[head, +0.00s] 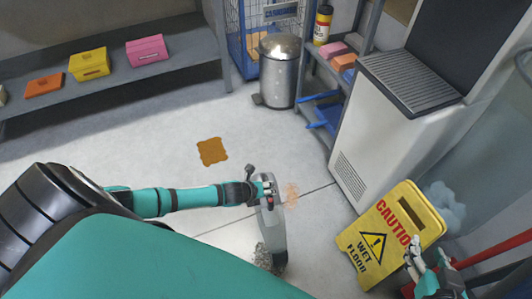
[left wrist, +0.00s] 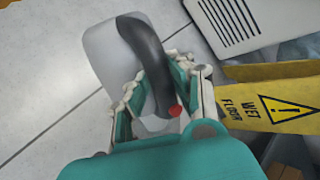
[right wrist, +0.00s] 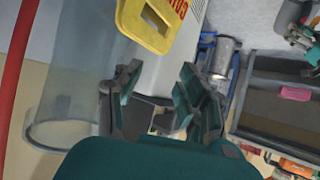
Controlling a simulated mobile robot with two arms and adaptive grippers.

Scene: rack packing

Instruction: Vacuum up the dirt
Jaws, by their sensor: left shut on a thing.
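A handheld vacuum (head: 271,232) with a pale grey body is in my left gripper (head: 264,190), low over the floor. In the left wrist view, the left gripper (left wrist: 163,97) is shut around its dark handle (left wrist: 147,50), beside a red button. A brown wavy-edged patch (head: 212,151) lies on the floor beyond the left arm. A faint orange patch (head: 291,194) lies just right of the vacuum. A grey fuzzy patch (head: 263,257) shows at its lower end. My right gripper (head: 430,262) is at the lower right; its fingers are apart and empty in the right wrist view (right wrist: 162,95).
A yellow wet floor sign (head: 392,237) stands left of my right gripper, with a bluish-grey puff (head: 445,204) behind it. A metal trash can (head: 279,70), a white machine (head: 385,125) and a shelf (head: 180,66) border the open floor. A red pole (head: 495,249) is at right.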

